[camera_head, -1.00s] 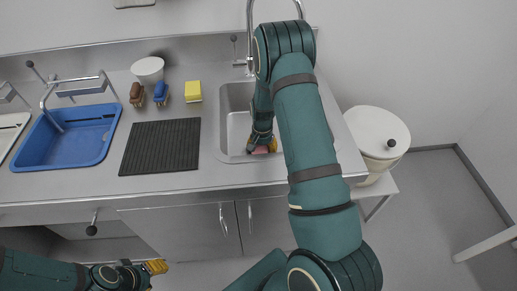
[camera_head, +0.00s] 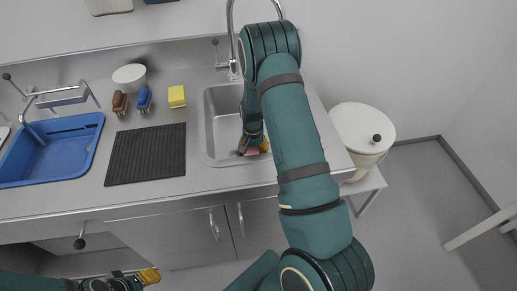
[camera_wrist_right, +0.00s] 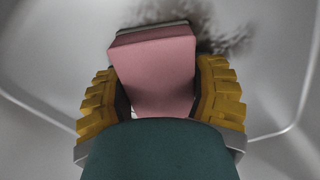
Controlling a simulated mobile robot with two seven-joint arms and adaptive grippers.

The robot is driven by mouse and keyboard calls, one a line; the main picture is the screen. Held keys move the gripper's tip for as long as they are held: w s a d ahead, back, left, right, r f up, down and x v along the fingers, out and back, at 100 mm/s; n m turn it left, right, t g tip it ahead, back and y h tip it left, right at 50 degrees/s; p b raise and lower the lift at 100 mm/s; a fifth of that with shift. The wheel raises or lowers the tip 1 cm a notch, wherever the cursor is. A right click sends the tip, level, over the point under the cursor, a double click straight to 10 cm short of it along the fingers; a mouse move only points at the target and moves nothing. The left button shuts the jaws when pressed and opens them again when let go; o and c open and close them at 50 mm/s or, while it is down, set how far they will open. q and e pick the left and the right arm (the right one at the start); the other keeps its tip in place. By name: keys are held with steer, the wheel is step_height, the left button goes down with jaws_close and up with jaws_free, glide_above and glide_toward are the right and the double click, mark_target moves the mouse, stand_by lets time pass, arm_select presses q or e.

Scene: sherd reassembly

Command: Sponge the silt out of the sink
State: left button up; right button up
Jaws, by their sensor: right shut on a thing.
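The metal sink (camera_head: 207,138) is set in the counter, right of the black mat. My right gripper (camera_head: 252,148) is down inside it, near the front. In the right wrist view my right gripper (camera_wrist_right: 160,92) is shut on a pink sponge (camera_wrist_right: 155,70), with a yellow finger on each side. A little of the sponge (camera_head: 252,153) shows in the head view. Dark silt (camera_wrist_right: 222,36) lies on the sink floor just beyond the sponge; the sponge hides part of it. My left gripper (camera_head: 149,276) is low at the bottom left, away from the sink; its jaw opening is unclear.
A ribbed black mat (camera_head: 146,154) lies left of the sink. A yellow sponge block (camera_head: 177,96), a blue brush (camera_head: 144,99), a brown brush (camera_head: 119,102) and a white bowl (camera_head: 129,77) stand behind it. A tap (camera_head: 231,40) rises behind the sink. A lidded bin (camera_head: 361,130) stands right.

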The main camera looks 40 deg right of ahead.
mark_target(227, 157)
steer(key=shift+w+a+r+p, duration=0.1)
steer(key=shift+w+a, duration=0.4)
steer(key=shift+a, duration=0.3)
steer(key=shift+w+a+f+p, duration=0.1)
steer(key=shift+w+a, duration=0.4)
steer(key=shift+a, duration=0.35)
steer(key=shift+w+a+r+p, duration=0.1)
steer(key=shift+w+a, duration=0.4)
steer(key=shift+a, duration=0.3)
steer(key=shift+w+a, duration=0.4)
steer(key=shift+a, duration=0.25)
steer(key=shift+w+a, duration=0.4)
steer(key=shift+a, duration=0.25)
steer(key=shift+w+a, duration=0.1)
steer(key=shift+a, duration=0.15)
steer(key=shift+w+a+r+p, duration=0.1)
steer(key=shift+w+r+p, duration=0.05)
steer(key=shift+r+p, duration=0.25)
step_height(227, 157, up, 4)
steer(key=p, duration=0.2)
steer(key=shift+w+a+p, duration=0.1)
steer(key=shift+a+p, duration=0.05)
steer(key=shift+p, duration=0.2)
steer(key=shift+r+p, duration=0.35)
steer(key=shift+r, duration=0.2)
